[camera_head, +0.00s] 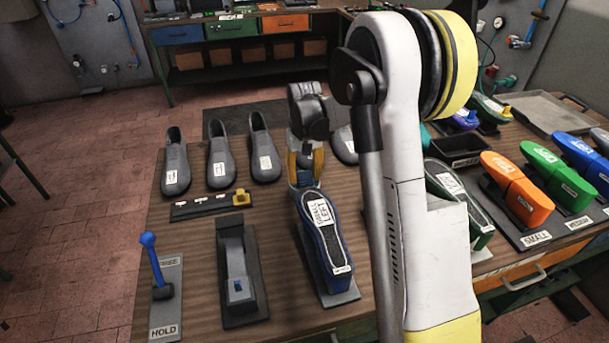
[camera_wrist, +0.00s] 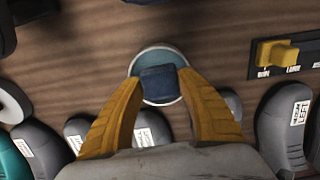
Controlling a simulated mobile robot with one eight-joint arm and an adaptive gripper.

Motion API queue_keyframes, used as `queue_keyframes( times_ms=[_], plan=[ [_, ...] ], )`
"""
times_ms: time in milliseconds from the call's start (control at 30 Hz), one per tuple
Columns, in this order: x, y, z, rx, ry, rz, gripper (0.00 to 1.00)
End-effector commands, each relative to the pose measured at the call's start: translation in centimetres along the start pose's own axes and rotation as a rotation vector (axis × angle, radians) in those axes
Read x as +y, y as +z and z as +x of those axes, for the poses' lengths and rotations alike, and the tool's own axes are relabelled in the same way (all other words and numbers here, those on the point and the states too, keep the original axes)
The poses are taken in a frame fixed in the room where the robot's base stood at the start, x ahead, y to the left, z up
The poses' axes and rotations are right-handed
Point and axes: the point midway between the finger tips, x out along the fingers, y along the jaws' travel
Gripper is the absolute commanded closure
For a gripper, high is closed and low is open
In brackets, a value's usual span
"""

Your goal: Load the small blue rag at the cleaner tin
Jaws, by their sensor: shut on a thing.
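My gripper (camera_head: 303,172) points down over the table, behind the blue shoe in the head view. In the wrist view its two yellow fingers (camera_wrist: 159,84) are shut on a small dark blue rag (camera_wrist: 159,84). The round cleaner tin (camera_wrist: 147,58), with a pale rim and teal inside, is directly beneath the rag. The rag covers part of the tin's opening. I cannot tell whether the rag touches the tin's contents. In the head view the shoe and fingers hide most of the tin.
A blue shoe labelled LEFT (camera_head: 322,232) stands on a base just in front of my gripper. Several grey shoe forms (camera_head: 221,158) and a yellow selector (camera_head: 241,197) are to the left. A blue-knobbed lever (camera_head: 150,243) stands at the front left.

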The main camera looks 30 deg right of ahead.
Motion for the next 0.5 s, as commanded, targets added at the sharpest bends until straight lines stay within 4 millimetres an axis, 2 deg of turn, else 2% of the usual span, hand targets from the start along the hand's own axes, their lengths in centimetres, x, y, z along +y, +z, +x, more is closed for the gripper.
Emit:
queue_keyframes(
  times_ms=[500],
  plan=[
    [0.0, 0.0, 0.67, 0.0, 0.0, 0.0, 0.79]
  ],
)
